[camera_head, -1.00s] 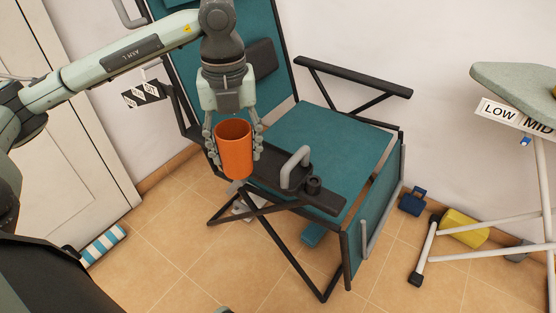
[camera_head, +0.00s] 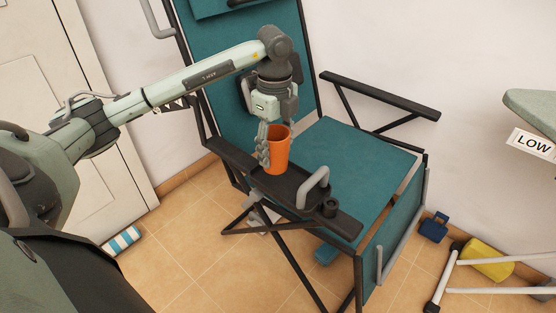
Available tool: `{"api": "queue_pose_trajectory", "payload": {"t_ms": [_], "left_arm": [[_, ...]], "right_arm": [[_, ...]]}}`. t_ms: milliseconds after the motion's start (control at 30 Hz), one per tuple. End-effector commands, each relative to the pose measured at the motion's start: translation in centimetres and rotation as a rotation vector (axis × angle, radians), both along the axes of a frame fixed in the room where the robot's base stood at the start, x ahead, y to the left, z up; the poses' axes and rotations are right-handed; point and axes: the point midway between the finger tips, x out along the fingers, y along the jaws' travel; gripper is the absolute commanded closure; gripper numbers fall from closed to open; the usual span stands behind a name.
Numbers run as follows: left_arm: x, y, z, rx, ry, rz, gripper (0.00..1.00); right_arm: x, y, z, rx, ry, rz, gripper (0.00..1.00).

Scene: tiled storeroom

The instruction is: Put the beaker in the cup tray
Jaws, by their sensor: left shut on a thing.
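The beaker is an orange cup (camera_head: 279,152), upright with its open rim up. My left gripper (camera_head: 274,150) points down and is shut on the beaker, with fingers along its side; the far fingers are partly hidden. The cup tray (camera_head: 343,222) appears to be the long dark tray along the near armrest of the teal folding chair. My right gripper is not in view.
A grey upright handle (camera_head: 315,186) and a small dark round holder (camera_head: 329,207) stand on the tray's right part. The teal chair seat (camera_head: 350,155) is clear. An ironing board (camera_head: 535,110) is at the right edge. A striped roll (camera_head: 122,241) lies on the floor.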

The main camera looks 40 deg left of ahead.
Motion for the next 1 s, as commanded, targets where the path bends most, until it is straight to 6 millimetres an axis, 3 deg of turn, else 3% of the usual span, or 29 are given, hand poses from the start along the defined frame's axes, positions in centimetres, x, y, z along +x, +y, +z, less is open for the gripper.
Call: {"api": "queue_pose_trajectory", "payload": {"t_ms": [167,467,833,867,1000], "left_arm": [[1.0,0.1,-0.8,0.001,0.0,-0.001,0.77],[1.0,0.1,-4.5,0.0,0.0,0.0,0.77],[1.0,0.1,-4.9,0.001,-0.001,-0.001,0.77],[1.0,0.1,-4.9,0.001,-0.001,-0.001,0.46],[1.0,0.1,-4.8,0.001,-0.001,-0.001,0.29]], "right_arm": [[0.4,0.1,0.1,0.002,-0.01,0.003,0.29],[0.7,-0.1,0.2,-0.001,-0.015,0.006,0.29],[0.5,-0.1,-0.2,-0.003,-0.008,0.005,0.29],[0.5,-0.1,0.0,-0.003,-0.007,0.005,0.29],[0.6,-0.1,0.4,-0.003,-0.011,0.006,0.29]]}}
